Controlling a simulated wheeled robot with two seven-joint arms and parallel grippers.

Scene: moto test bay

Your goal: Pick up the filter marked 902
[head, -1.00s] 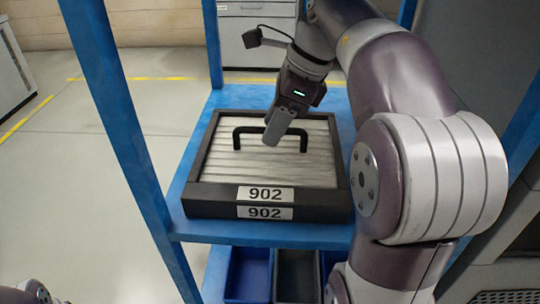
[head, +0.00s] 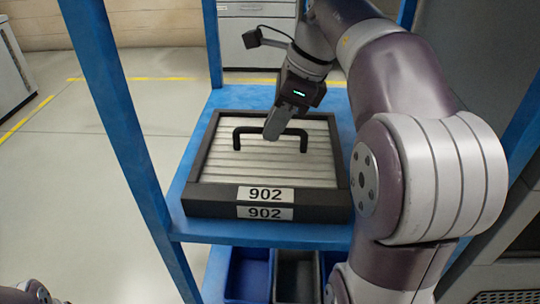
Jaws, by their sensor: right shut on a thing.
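The filter marked 902 (head: 265,171) lies flat on the blue shelf, a black square frame around pale pleats. Two white 902 labels show on its front edge. A black handle (head: 238,137) arches over its top. My right gripper (head: 272,136) comes down from above and is shut on the middle of the handle. The filter still rests on the shelf as far as I can see. The gripper's fingers hide part of the handle. Only a small part of my left arm shows at the bottom left corner, and its gripper is not in view.
The blue shelf (head: 198,229) has upright posts, with one blue post (head: 118,125) at the left. Blue and grey bins (head: 248,274) sit below the shelf. A grey drawer cabinet (head: 257,38) stands behind. The floor to the left is clear.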

